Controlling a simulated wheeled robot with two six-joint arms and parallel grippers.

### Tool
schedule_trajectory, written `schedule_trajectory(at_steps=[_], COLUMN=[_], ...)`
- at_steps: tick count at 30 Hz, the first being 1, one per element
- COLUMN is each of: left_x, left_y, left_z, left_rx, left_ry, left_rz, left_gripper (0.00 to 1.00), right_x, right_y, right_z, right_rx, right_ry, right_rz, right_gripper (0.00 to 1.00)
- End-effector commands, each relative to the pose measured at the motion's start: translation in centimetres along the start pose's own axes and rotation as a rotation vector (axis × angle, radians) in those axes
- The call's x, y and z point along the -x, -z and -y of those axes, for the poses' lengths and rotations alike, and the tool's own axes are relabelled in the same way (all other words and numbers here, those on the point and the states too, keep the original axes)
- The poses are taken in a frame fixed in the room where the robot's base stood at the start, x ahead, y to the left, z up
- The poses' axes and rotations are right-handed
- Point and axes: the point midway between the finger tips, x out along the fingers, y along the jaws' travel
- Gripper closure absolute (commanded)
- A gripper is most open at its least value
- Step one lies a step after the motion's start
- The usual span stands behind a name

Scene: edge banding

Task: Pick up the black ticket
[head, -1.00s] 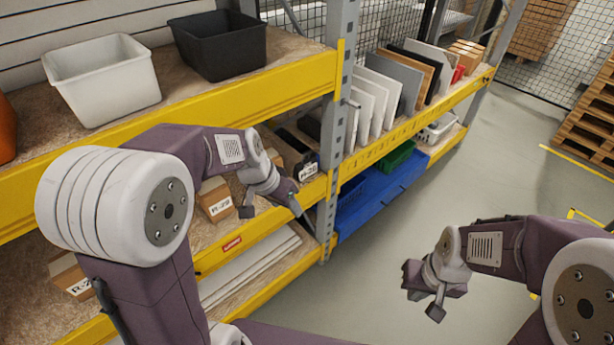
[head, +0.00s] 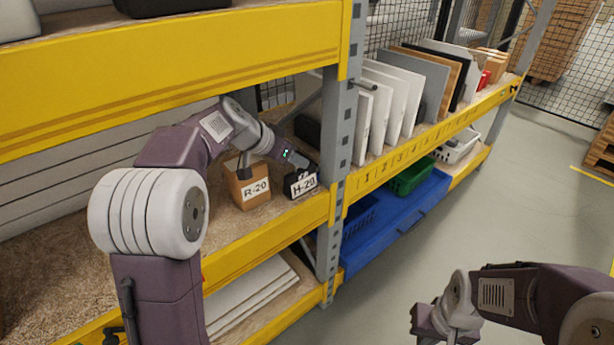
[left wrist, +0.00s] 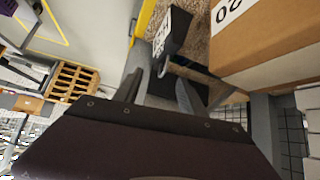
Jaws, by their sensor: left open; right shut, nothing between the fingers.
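A black ticket-like block (head: 302,182) with a white label reading H-20 stands on the middle shelf, near the grey upright. My left gripper (head: 270,166) is open, with one finger by the cardboard box and the other just above the black block. In the left wrist view the black block (left wrist: 172,42) shows beyond the open fingers (left wrist: 163,88), with its white label at the upper left. Nothing is visibly held. Whether a finger touches the block cannot be told. My right gripper (head: 432,322) is shut and empty over the floor, partly cut off by the bottom edge.
A cardboard box (head: 249,187) labelled R-20 stands just left of the black block; it also shows close by in the left wrist view (left wrist: 265,45). The grey upright (head: 337,150) is close on the right. White and coloured panels (head: 405,90) stand on the shelf beyond it.

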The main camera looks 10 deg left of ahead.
Motion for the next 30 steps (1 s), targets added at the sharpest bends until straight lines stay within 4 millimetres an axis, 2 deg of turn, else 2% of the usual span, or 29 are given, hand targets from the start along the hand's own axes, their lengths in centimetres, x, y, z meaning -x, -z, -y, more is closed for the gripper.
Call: schedule_trajectory(at_steps=[8,15,19,24,27,30], left_x=[-0.3,-3.7,-4.3,-7.5,-8.7,-9.1], left_y=[-0.1,-0.2,-0.3,-1.0,-0.8,-0.7], left_z=[0.0,0.0,0.0,0.0,0.0,0.1], left_rx=[0.001,0.001,0.001,0.001,0.001,0.001], left_ry=[0.001,0.000,0.000,-0.001,0.000,0.002], left_rz=[0.000,0.000,0.000,0.002,0.002,0.000], left_gripper=[0.52,0.52,0.52,0.52,0.52,0.52], right_x=[-0.1,-0.6,-0.7,-1.4,-1.3,-1.3], right_y=[-0.1,-0.1,-0.1,-0.2,-0.2,-0.2], right_z=[0.0,0.0,0.0,0.0,0.0,0.0], right_rx=[0.000,0.000,0.000,0.000,0.000,0.000], right_ry=[0.000,0.000,0.000,0.000,0.000,0.000], right_rz=[0.001,0.001,0.001,0.001,0.001,0.001], right_gripper=[1.00,1.00,1.00,1.00,1.00,1.00])
